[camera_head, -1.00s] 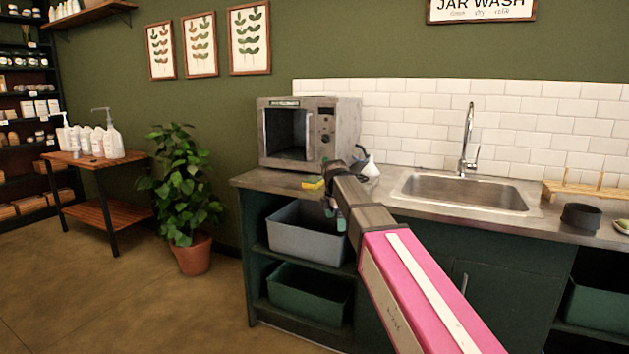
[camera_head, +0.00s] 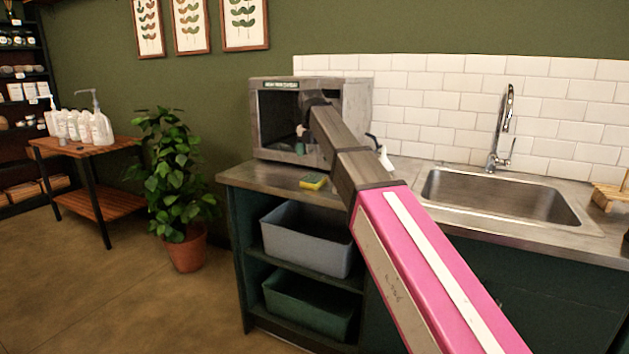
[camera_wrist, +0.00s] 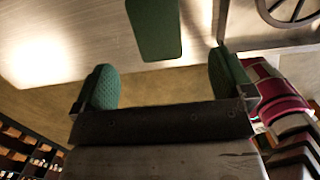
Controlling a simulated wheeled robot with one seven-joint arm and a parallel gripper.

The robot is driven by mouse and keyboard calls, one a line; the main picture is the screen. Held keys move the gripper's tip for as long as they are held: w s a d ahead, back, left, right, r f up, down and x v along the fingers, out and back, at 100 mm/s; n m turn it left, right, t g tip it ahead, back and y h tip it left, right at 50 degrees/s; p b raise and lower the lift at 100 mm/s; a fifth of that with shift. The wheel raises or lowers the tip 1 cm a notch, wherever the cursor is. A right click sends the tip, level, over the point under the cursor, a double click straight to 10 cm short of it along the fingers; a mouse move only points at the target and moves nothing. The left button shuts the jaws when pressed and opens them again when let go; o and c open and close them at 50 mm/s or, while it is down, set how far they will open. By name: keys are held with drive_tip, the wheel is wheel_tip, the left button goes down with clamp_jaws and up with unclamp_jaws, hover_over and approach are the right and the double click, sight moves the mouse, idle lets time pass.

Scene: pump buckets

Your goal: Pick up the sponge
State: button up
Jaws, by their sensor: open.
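The sponge (camera_head: 313,181), yellow and green, lies on the metal counter near its front left corner. In the wrist view a dark green block, which looks like the sponge's green face (camera_wrist: 153,28), lies ahead of and between the fingertips at the top of the picture. My gripper (camera_head: 301,140) is above the counter and above the sponge in the head view, in front of the steel box's opening. In the wrist view my gripper (camera_wrist: 165,80) has its two green pads spread wide with nothing between them. The sponge is apart from the pads.
A steel oven-like box (camera_head: 350,105) stands on the counter (camera_head: 250,178) behind my gripper. A white funnel-like thing (camera_head: 384,158) is partly hidden by my arm. The sink (camera_head: 500,200) is to the right. Grey (camera_head: 305,240) and green bins (camera_head: 308,300) sit on shelves below.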

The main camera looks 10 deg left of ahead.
sight(314, 176)
drive_tip(key=f, duration=0.4)
drive_tip(key=shift+w+f, duration=0.15)
drive_tip(key=shift+w, duration=0.05)
drive_tip(key=shift+w+a+f, duration=0.15)
drive_tip(key=shift+f, duration=2.45)
drive_tip(key=c, duration=1)
